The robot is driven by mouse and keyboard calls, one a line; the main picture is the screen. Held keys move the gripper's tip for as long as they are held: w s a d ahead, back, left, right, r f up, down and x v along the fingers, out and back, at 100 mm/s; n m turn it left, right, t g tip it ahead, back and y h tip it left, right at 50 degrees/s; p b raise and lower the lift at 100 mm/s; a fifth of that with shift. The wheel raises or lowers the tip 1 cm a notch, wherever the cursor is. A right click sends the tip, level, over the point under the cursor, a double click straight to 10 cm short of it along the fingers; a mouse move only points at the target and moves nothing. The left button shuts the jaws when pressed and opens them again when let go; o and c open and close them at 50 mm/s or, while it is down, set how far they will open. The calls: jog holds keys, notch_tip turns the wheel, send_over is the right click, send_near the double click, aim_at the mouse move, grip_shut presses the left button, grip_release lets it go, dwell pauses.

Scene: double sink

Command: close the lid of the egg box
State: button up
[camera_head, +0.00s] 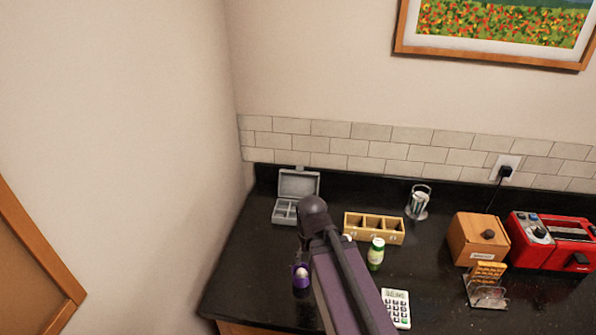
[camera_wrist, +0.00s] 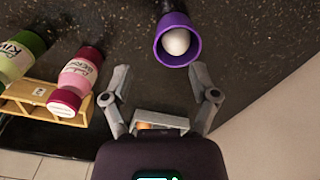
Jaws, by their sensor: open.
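The grey egg box stands at the back left of the black counter, with its lid (camera_head: 299,183) raised and its compartmented base (camera_head: 284,213) in front. My gripper (camera_wrist: 160,82) is open and empty above the counter. In the head view it is mostly hidden behind my arm, near the egg box's front right. In the wrist view a pale-rimmed box (camera_wrist: 161,118) with something brownish inside shows between the fingers, partly hidden by my gripper's body; I cannot tell for sure that it is the egg box.
A purple cup (camera_head: 301,277) holding a white egg (camera_wrist: 176,41) stands on the front counter. A wooden divided box (camera_head: 374,227), a green bottle (camera_head: 376,254) and a calculator (camera_head: 396,307) are to the right. A wooden bread box (camera_head: 475,240) and red toaster (camera_head: 553,240) are farther right. A wall borders the left.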

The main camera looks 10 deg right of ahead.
jog(key=shift+w+r, duration=0.15)
jog(key=shift+w, duration=0.25)
jog(key=c, duration=0.3)
jog(key=w, duration=0.1)
jog(key=w+r+p, duration=0.1)
jog(key=w, duration=0.1)
jog(key=shift+w+d+r, duration=0.1)
jog(key=shift+d, duration=0.1)
grip_shut()
jog(key=w+d+r+m+p, duration=0.1)
jog(key=w+r+p, duration=0.3)
jog(key=w, duration=0.9)
jog(key=w+d+r+m+p, duration=0.2)
jog(key=w+d+r+p, duration=0.2)
jog(key=w, duration=0.9)
jog(key=w+d+r+m+p, duration=0.1)
jog(key=w+r+p, duration=0.3)
jog(key=w, duration=0.9)
jog(key=shift+d+m+g, duration=0.3)
jog(key=shift+d, duration=0.4)
jog(key=shift+s, duration=0.1)
